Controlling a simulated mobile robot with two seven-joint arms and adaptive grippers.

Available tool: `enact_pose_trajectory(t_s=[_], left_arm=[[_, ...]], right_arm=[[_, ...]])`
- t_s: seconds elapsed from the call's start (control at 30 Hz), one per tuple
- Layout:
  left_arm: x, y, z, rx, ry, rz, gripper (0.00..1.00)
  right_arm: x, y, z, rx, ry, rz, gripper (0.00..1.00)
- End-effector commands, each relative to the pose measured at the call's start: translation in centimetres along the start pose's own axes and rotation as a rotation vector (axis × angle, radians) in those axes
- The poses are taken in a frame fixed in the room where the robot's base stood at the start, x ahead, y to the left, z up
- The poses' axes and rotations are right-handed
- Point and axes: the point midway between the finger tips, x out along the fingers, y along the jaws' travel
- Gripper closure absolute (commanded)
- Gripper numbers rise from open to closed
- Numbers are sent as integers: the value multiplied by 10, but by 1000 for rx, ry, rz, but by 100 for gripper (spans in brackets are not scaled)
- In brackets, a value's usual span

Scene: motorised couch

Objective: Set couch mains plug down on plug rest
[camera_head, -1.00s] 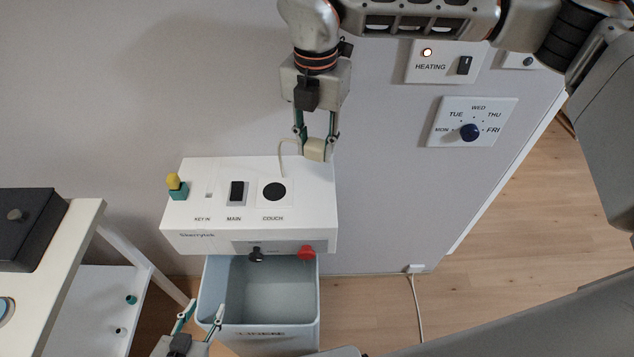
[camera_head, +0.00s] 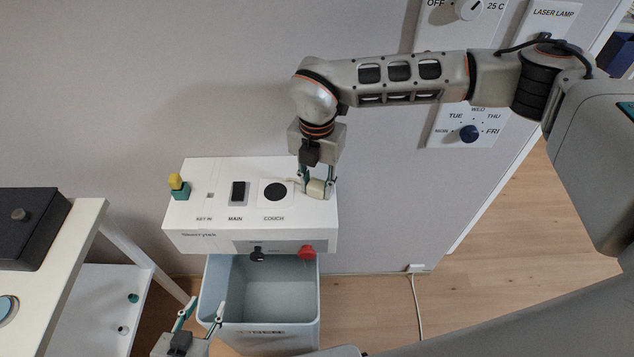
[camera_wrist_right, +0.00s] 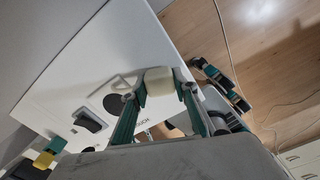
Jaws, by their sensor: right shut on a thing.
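The couch mains plug (camera_head: 316,188) is a small cream block with a pale cord. My right gripper (camera_head: 317,184) is shut on it, low over the right end of the white control box (camera_head: 215,225), right of the round black COUCH socket (camera_head: 275,192). In the right wrist view the plug (camera_wrist_right: 159,82) sits between the fingertips, with the COUCH socket (camera_wrist_right: 113,103) beside it. I cannot tell whether the plug touches the box top. No plug rest can be made out; the plug and fingers may hide it. My left gripper (camera_head: 201,313) is open and empty at the bottom.
The box carries a MAIN switch (camera_head: 238,192), a yellow-and-teal key piece (camera_head: 179,186), and black and red knobs (camera_head: 307,252) in front. A grey-blue bin (camera_head: 212,290) stands below. A white table (camera_head: 75,230) is at left. Wall panels are behind my right arm.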

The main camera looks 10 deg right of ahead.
Motion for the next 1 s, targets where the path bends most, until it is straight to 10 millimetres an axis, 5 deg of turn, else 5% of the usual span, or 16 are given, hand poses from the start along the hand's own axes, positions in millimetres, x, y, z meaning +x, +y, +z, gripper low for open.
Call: enact_pose_trajectory(t_s=[0.23,0.27,0.3,0.77,1.0], left_arm=[[2,1,3,0,-1,1,60],[1,1,3,0,-1,1,60],[1,1,2,0,-1,1,60],[0,0,0,0,0,0,60],[2,1,4,-1,-1,1,60]], right_arm=[[4,0,0,0,1,0,100],[3,0,0,0,1,0,67],[3,0,0,0,0,0,56],[-5,0,0,1,-1,1,55],[-45,1,1,2,-3,4,55]])
